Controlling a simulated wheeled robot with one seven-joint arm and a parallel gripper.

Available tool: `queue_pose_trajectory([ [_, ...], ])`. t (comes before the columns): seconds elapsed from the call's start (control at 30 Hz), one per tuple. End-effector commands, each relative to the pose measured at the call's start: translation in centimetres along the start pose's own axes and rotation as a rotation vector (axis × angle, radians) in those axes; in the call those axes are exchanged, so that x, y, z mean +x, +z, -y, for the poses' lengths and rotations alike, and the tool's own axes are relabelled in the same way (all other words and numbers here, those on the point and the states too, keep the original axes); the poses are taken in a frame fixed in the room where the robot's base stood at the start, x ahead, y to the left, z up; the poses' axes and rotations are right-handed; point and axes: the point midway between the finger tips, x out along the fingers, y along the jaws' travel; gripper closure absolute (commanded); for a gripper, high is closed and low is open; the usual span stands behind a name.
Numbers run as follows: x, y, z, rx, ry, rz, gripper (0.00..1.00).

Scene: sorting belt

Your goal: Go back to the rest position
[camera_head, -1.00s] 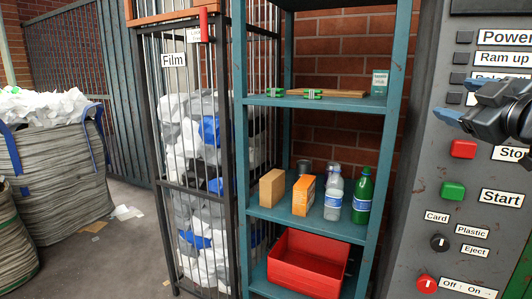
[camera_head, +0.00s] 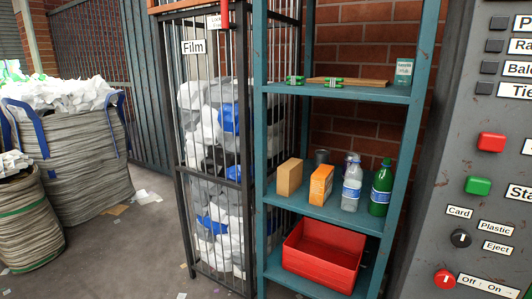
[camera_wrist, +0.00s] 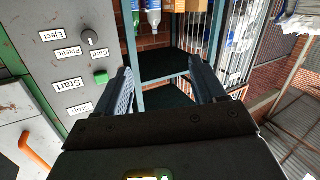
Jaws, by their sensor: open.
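My gripper (camera_wrist: 165,88) shows in the wrist view with its two fingers apart and nothing between them. It is out of the head view. In the wrist view the picture is upside down, and the control panel (camera_wrist: 40,60) lies to the left of the fingers. The panel also shows at the right of the head view (camera_head: 455,150), with a red button (camera_head: 491,142), a green button (camera_head: 478,185), a black selector knob (camera_head: 460,238) and a red switch knob (camera_head: 444,280).
A teal shelf (camera_head: 345,94) holds a brown box (camera_head: 289,177), an orange box (camera_head: 320,184), a clear bottle (camera_head: 351,187), a green bottle (camera_head: 381,190) and a red bin (camera_head: 320,258). A film cage (camera_head: 212,150) and full sacks (camera_head: 75,150) stand left. Some floor is clear.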

Motion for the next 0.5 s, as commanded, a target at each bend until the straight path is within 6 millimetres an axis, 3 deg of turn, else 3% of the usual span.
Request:
queue_pose_trajectory([
  [0.03,-2.0,1.2,0.8,0.016,-0.008,0.02,0.3],
  [0.2,-7.9,3.8,2.1,0.059,-0.02,0.057,0.3],
  [0.5,-18.4,5.6,2.9,0.103,-0.067,0.117,0.3],
])
